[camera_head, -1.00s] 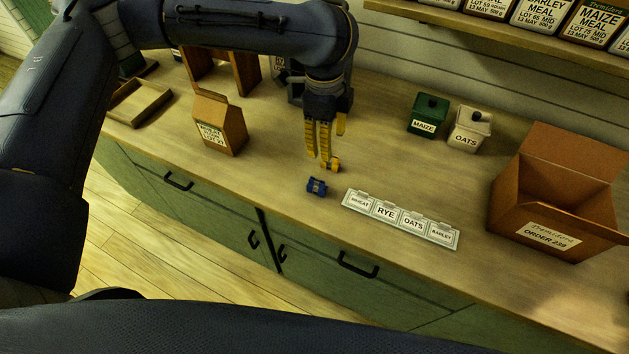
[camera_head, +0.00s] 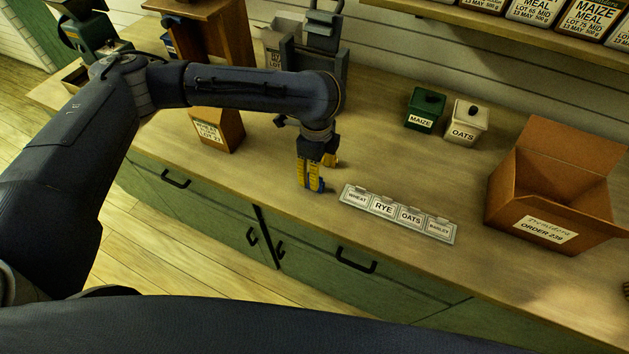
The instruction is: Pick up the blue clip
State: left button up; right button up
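The blue clip (camera_head: 320,184) is on the counter, mostly hidden by the yellow fingers of my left gripper (camera_head: 311,178). Only a bit of its blue body shows beside and between the fingertips. The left gripper points down with its fingertips at the clip, near counter height. Whether the fingers are closed on the clip cannot be told. My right gripper is not in view.
A yellow clip (camera_head: 332,160) lies just behind the gripper, partly hidden. A label strip (camera_head: 398,216) lies to the right. Green maize (camera_head: 424,108) and pale oats (camera_head: 467,122) canisters stand behind, an open cardboard box (camera_head: 543,190) at right.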

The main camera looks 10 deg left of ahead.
pick_arm(q)
jog(key=shift+w+a+f, duration=0.1)
jog(key=shift+a+f, duration=0.05)
jog(key=shift+f, duration=2.75)
jog(key=c, duration=0.9)
